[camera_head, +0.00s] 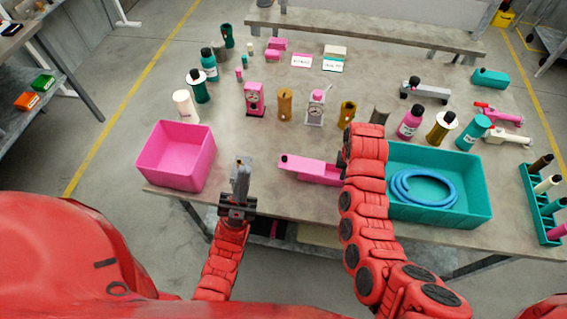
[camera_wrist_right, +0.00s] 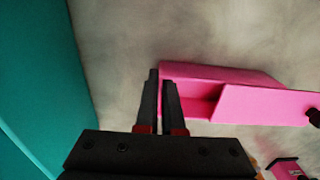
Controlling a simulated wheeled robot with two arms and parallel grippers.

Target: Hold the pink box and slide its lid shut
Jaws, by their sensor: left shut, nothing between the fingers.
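The pink box (camera_head: 325,174) lies on the table near its front edge, with its right end hidden behind my right arm. Its pink lid (camera_head: 296,162), with a dark knob, sticks out past the box's left end, leaving part of the box open. In the right wrist view, the box (camera_wrist_right: 220,75) and lid (camera_wrist_right: 262,103) show with the opening between them. My right gripper (camera_wrist_right: 161,80) is closed to a narrow gap around the box's end wall. My left gripper (camera_head: 241,165) is shut and empty, left of the lid and apart from it.
A pink bin (camera_head: 177,155) stands left of my left gripper. A teal bin (camera_head: 455,208) with a coiled blue hose (camera_head: 424,190) stands to the right, close to my right arm. Several bottles and pump parts stand behind. The table between the pink bin and the lid is clear.

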